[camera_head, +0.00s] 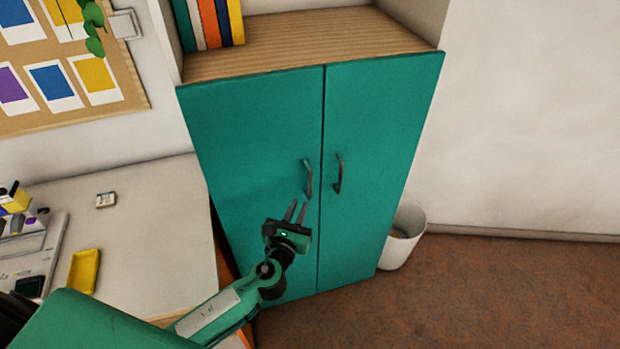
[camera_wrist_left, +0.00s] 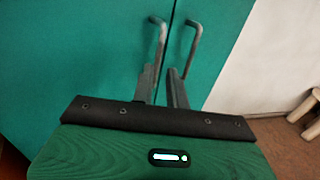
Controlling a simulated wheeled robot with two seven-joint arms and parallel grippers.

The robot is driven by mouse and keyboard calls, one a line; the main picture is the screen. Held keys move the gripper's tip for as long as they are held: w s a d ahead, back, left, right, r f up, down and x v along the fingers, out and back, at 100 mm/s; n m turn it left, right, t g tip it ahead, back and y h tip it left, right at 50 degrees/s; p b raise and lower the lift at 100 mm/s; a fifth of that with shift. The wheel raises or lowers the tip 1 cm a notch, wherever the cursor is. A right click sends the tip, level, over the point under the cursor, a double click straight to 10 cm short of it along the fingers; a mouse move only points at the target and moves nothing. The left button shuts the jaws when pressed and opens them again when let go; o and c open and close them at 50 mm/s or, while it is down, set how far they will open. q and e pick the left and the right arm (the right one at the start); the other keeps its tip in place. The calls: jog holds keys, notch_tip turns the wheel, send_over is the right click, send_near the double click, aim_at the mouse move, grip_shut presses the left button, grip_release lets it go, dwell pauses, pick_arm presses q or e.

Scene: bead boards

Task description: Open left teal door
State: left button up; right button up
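The left teal door (camera_head: 255,130) is shut, flush beside the right teal door (camera_head: 375,140). Its dark curved handle (camera_head: 308,178) stands upright near the seam between the doors. My left gripper (camera_head: 296,210) is open and empty, just below and left of that handle in the head view. In the left wrist view, the left door's handle (camera_wrist_left: 160,40) rises just beyond the gripper's fingertips (camera_wrist_left: 161,70). I cannot tell if they touch it. The right door's handle (camera_wrist_left: 193,45) is to its right. My right gripper is not in view.
A pale desk (camera_head: 150,225) with a yellow tray (camera_head: 84,271) is left of the cabinet. A white bin (camera_head: 402,240) stands at the cabinet's right side. Books (camera_head: 210,22) stand on the open shelf (camera_head: 310,42) above the doors. The floor (camera_head: 480,290) at right is clear.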

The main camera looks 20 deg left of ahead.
aim_at(310, 182)
pick_arm(q)
jog(key=w+p, duration=0.1)
jog(key=w, duration=0.9)
jog(key=shift+w+p, duration=0.35)
jog(key=shift+w, duration=0.05)
jog(key=shift+c, duration=0.4)
grip_shut()
